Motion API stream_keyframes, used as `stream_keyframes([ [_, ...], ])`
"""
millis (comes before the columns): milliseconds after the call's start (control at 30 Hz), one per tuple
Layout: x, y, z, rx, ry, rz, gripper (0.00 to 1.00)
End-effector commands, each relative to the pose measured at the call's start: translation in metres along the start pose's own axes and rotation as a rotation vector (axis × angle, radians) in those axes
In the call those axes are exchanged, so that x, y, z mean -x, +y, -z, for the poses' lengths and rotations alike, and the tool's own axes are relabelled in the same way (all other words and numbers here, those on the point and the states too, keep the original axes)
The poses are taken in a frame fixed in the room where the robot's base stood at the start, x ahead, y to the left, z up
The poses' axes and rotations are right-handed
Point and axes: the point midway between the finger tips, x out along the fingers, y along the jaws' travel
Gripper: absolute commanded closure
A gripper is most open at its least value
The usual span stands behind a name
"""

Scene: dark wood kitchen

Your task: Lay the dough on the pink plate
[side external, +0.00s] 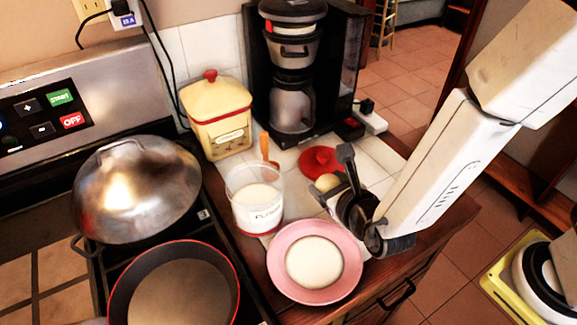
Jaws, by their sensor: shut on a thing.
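The pink plate (277,283) lies on the counter near its front edge, with a smooth white round area in its middle. I cannot tell if that is the plate's own centre or something lying on it. My gripper (333,178) is behind and slightly right of the plate, apart from it. It is shut on a small pale ball, seemingly the dough (326,182), which shows at the fingertips. Part of the ball is hidden by the fingers, and its height above the counter is hard to tell.
A clear container of white powder (257,208) stands left of the gripper. A red lid (318,157) lies behind it. A coffee maker (293,105) and a yellow canister (218,115) stand farther back. A pan (175,290) and a domed metal lid (137,190) are on the stove.

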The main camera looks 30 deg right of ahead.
Motion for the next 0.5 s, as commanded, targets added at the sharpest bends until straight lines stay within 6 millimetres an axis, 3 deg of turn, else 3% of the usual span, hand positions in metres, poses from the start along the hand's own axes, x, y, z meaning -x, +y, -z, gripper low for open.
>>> stream_keyframes([
  [100, 0.001, 0.023, 0.002, 0.031, -0.015, -0.072, 0.87],
  [200, 0.001, 0.033, 0.003, 0.045, -0.022, -0.107, 0.87],
  [500, 0.0, 0.037, 0.007, 0.052, -0.024, -0.118, 0.87],
])
